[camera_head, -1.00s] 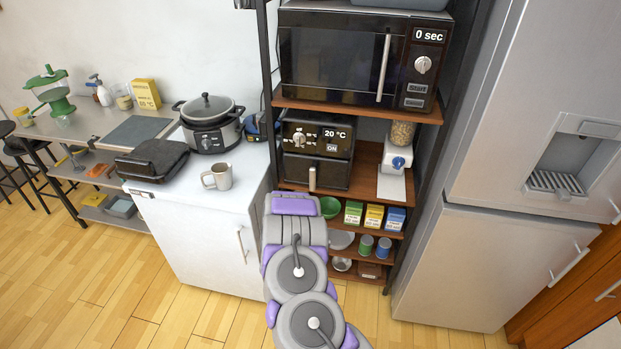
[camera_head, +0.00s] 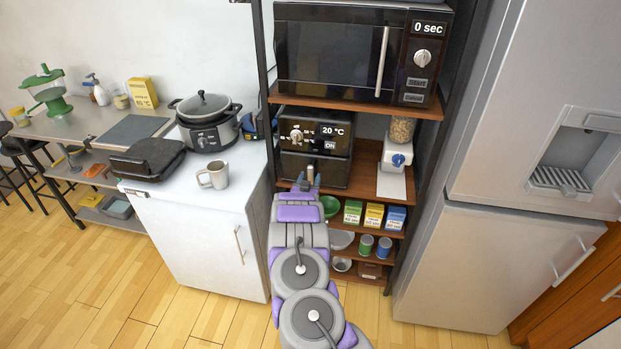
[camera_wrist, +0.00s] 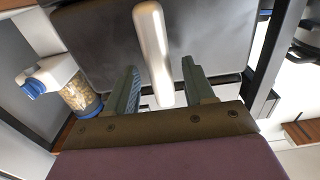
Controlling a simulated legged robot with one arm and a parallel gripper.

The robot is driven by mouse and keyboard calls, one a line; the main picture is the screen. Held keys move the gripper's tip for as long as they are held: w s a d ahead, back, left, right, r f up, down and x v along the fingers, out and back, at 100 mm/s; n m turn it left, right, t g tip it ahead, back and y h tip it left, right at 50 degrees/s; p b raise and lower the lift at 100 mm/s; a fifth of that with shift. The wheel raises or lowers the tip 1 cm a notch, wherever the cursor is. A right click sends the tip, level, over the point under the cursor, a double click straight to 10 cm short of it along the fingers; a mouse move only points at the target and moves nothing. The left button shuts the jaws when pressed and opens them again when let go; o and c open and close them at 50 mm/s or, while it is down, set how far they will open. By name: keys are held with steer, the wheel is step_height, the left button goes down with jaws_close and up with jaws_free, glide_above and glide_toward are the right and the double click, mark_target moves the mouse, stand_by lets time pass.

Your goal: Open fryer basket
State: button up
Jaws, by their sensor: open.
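The air fryer (camera_head: 300,135) is a dark box on the rack shelf below the microwave, with a dial and a "20 °C" display. Its basket front (camera_head: 325,171) looks shut in the head view. The basket handle (camera_wrist: 153,45) is a pale upright bar in the wrist view. My gripper (camera_wrist: 160,88) is open, one finger on each side of the handle's end, with gaps visible on both sides. In the head view my gripper (camera_head: 306,181) is in front of the basket and hides most of the handle.
A microwave (camera_head: 345,55) is on the shelf above. A dispenser with a clear container (camera_head: 397,160) stands right of the fryer and also shows in the wrist view (camera_wrist: 75,95). A white cabinet with a mug (camera_head: 213,175) is at the left, a fridge (camera_head: 500,250) at the right.

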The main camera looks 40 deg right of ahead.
steer(key=shift+w+d+f, duration=0.15)
steer(key=shift+w+d, duration=0.15)
steer(key=shift+d, duration=0.2)
steer(key=shift+w+d, duration=0.3)
steer(key=shift+a+r, duration=0.15)
steer(key=shift+r, duration=0.05)
steer(key=shift+f, duration=0.1)
steer(key=c, duration=0.5)
jaws_close()
